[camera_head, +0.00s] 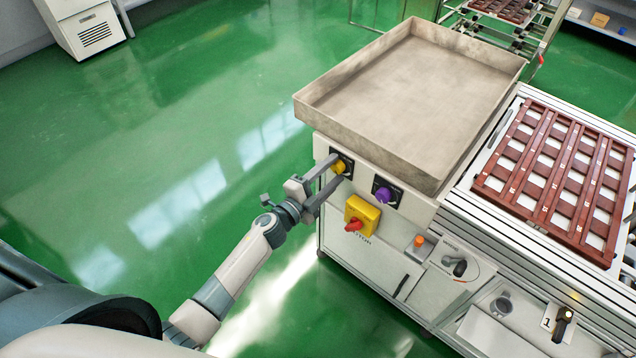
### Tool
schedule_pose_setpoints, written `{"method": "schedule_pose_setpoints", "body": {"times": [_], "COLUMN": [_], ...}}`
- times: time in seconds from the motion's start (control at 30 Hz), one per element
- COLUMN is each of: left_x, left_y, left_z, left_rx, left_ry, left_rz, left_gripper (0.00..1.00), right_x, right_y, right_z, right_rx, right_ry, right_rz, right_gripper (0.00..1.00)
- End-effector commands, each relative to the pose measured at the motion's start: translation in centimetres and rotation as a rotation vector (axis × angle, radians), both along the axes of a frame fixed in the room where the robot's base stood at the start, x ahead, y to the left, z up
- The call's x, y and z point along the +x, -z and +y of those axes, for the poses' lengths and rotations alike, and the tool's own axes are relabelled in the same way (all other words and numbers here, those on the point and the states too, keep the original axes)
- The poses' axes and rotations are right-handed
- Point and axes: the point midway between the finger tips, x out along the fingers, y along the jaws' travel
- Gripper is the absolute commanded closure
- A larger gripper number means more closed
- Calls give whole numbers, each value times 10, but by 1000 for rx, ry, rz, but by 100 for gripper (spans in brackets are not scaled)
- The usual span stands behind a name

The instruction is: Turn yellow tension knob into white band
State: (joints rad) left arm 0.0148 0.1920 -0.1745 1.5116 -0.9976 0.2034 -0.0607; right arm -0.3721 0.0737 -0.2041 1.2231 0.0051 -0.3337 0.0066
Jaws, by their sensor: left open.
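The yellow tension knob (339,167) sits on a dark dial plate at the upper left of the machine's white front panel. My left gripper (327,172) comes in from the left with its two fingers apart. The fingertips are close to the knob, one above it and one below it to the left. I cannot tell whether they touch it. The white band on the dial is too small to make out, and the fingers hide part of the plate. My right gripper is not in view.
A purple knob (384,195) is right of the yellow one. Below are a yellow box with a red switch (354,225) and an orange button (419,240). A metal tray (400,105) tops the cabinet. A brown slotted rack (528,165) lies right. Green floor is clear at left.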

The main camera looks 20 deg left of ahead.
Motion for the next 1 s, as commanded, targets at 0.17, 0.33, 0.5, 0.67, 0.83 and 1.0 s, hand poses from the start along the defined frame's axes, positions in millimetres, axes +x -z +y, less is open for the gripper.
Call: {"method": "schedule_pose_setpoints", "body": {"times": [0.17, 0.33, 0.5, 0.67, 0.83, 1.0], "left_x": [-10, -31, -60, -90, -121, -145], "left_y": [1, 2, 2, 3, 3, 3], "left_z": [4, 12, 22, 32, 43, 52], "left_rx": [0, 3, 1, 0, 1, 1], "left_ry": [-1, 0, 0, 0, 1, 0], "left_rz": [1, 1, 2, 2, 3, 3], "left_gripper": [51, 51, 51, 51, 51, 51], "right_x": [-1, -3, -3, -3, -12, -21], "right_y": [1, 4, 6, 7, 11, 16], "right_z": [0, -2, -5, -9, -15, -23], "right_rx": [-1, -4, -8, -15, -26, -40], "right_ry": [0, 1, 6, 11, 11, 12], "right_rz": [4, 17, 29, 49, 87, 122], "right_gripper": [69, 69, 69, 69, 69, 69]}}
